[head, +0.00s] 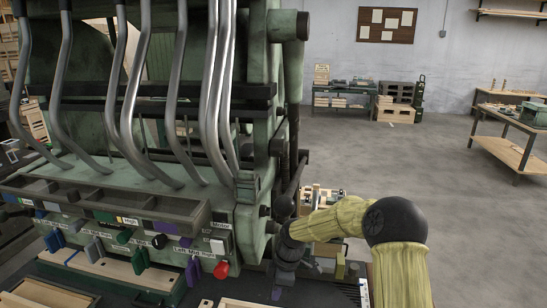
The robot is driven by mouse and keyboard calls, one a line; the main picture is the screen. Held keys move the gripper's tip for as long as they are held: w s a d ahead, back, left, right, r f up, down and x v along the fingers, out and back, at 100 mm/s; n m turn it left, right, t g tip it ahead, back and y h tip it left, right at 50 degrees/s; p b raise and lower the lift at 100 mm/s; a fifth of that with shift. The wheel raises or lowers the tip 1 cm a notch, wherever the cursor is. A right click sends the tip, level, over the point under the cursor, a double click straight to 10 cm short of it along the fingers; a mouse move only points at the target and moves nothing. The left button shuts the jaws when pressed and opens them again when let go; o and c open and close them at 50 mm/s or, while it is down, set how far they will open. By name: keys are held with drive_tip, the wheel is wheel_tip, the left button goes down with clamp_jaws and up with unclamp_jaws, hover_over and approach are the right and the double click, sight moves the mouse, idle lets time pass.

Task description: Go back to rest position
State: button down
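My arm, yellow-green with dark joints, comes up from the lower right and bends left toward the front right corner of the large green machine (250,232). My gripper (280,287) is at the dark end of the arm, pointing down just right of the machine's front panel. Its fingers are small and dark against the dark surface below, so I cannot tell whether they are open or shut, or whether they hold anything.
A red knob (221,270) and several coloured clips line the labelled machine front. Long curved metal levers (180,100) rise above it. Wooden crate parts (322,195) sit behind my arm. A green shelf table (343,96) and a workbench (510,135) stand farther off, with open floor between.

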drive_tip(key=s+d+r+m+t+h, duration=0.1)
drive_tip(key=s+d+r+m, duration=0.2)
drive_tip(key=s+m, duration=0.3)
drive_tip(key=s+d+r+m+t, duration=0.1)
drive_tip(key=s+d+r+m, duration=0.2)
drive_tip(key=s+d+m, duration=0.3)
drive_tip(key=s+d+r+m+t+h, duration=0.1)
drive_tip(key=s+d+r+m, duration=0.3)
drive_tip(key=s, duration=0.6)
drive_tip(key=shift+d+m+t+h, duration=0.3)
drive_tip(key=shift+d+m, duration=0.35)
drive_tip(key=shift+m, duration=0.25)
